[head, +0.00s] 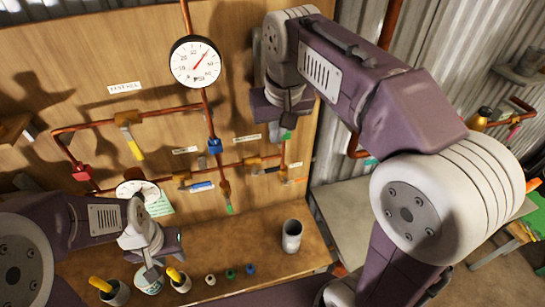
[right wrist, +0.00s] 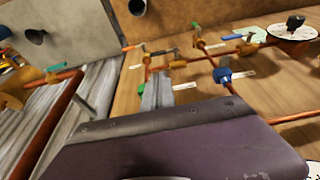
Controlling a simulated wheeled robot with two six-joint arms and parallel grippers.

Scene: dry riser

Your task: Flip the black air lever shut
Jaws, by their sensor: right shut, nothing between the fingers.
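The wooden board (head: 110,55) carries copper pipes and several levered valves. A brass valve with a yellow lever (head: 136,150) is at left, a blue-levered one (head: 202,187) is lower, and a green lever end (head: 229,208) hangs below. My right gripper (head: 285,130) is shut and empty in front of the board's right side, covering part of the piping. In the right wrist view its grey fingers (right wrist: 156,92) show before the pipes. My left gripper (head: 150,272) is low at left above the bench, its jaws unclear.
A grey cup (head: 292,236) and yellow-handled items in pots (head: 115,292) stand on the bench (head: 250,250). A blue valve (right wrist: 222,75) sits close to the right gripper in the wrist view.

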